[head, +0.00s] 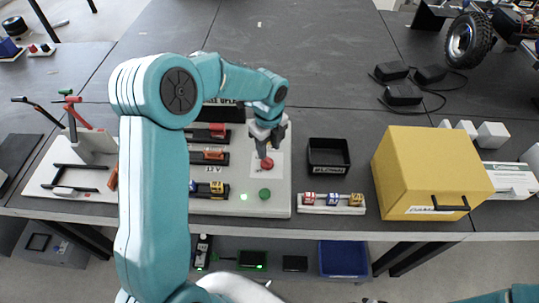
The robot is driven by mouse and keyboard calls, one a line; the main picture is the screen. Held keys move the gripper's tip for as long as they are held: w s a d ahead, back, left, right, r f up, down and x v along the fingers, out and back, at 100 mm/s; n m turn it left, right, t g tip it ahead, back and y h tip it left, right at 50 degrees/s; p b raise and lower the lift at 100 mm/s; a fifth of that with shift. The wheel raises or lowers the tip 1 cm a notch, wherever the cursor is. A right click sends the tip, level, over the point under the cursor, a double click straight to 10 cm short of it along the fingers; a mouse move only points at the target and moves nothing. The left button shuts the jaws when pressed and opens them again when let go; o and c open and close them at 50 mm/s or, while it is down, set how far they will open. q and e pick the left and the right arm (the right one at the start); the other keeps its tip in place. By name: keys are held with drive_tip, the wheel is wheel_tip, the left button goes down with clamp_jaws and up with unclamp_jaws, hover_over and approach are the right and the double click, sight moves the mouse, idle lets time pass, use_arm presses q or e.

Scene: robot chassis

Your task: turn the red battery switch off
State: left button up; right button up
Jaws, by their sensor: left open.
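The red battery switch (267,164) is a small round red knob on a pale square plate, on the right part of the white panel (279,205). My left gripper (266,152) points down directly over the switch, with its fingertips close to or at the knob. It is open. The fingers hide part of the switch, and I cannot tell whether they touch it or which way the knob is turned. My right gripper is out of view; only a bit of my right arm shows at the bottom right.
A black tray (329,156), a strip of small coloured blocks (331,201) and a yellow box (420,170) stand to the right. My left arm hides the panel's left part.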

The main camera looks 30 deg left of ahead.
sight(269, 159)
use_arm(q)
drive_tip(key=f, duration=0.5)
drive_tip(key=shift+w+a, duration=0.15)
drive_tip(key=shift+w, duration=0.05)
drive_tip(key=shift+f, duration=0.25)
drive_tip(key=shift+s+f, duration=0.1)
clamp_jaws()
